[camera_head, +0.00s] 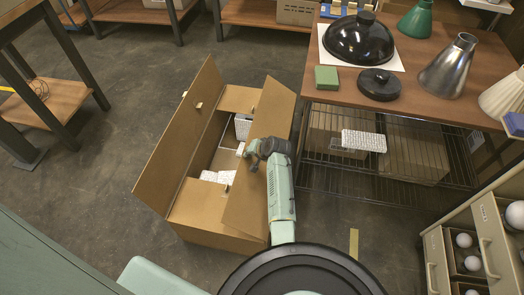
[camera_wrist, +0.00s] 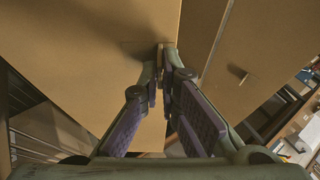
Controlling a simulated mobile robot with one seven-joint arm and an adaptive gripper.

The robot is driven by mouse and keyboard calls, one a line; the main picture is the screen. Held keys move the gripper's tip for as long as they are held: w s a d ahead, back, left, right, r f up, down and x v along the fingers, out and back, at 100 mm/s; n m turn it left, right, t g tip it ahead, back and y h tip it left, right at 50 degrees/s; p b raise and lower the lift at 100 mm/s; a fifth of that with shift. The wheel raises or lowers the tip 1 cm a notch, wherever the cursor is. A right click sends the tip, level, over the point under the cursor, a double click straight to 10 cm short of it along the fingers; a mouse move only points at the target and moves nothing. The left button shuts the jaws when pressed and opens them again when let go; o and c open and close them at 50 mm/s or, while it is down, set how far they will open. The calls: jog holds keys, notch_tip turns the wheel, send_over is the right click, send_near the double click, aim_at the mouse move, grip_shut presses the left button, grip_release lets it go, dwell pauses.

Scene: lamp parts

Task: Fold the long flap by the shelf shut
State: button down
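An open cardboard box (camera_head: 190,235) stands on the floor. Its long flap by the shelf (camera_head: 275,105) is raised at a slant along the box's right side and hides part of the opening. The other long flap (camera_head: 172,150) leans open to the left. The near short flap (camera_head: 200,203) and far short flap (camera_head: 238,98) lie across the ends. My gripper (camera_head: 253,158) is at the shelf-side flap, around its middle.
White packed items (camera_head: 215,177) lie inside the box. A wire shelf (camera_head: 330,180) under the table (camera_head: 420,85) is close on the right. The table holds lamp shades and a black dome. A drawer unit (camera_head: 440,260) with bulbs stands lower right. Floor left of the box is clear.

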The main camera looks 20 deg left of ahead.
jog(key=shift+s+a+f+n+t+h+b, duration=0.2)
jog(key=shift+a+f+h+b, duration=0.65)
jog(key=shift+f, duration=0.7)
jog(key=shift+s+a+f+n+t+h+b, duration=0.15)
jog(key=shift+a+f+h+b, duration=0.75)
jog(key=shift+f, duration=0.65)
jog(key=shift+s+a+f+n+t+h+b, duration=0.1)
jog(key=shift+s+a+f+n+h+b, duration=0.1)
jog(key=shift+a+f+h+b, duration=1)
jog(key=shift+d+f+y+p, duration=0.2)
jog(key=shift+f+y+p, duration=0.25)
jog(key=shift+y, duration=0.1)
jog(key=c, duration=1.8)
grip_release()
jog(key=shift+s+a+f, duration=0.1)
jog(key=shift+c, duration=0.2)
jog(key=shift+d+r, duration=0.2)
jog(key=shift+r, duration=0.1)
jog(key=v, duration=1.1)
jog(key=shift+r, duration=0.25)
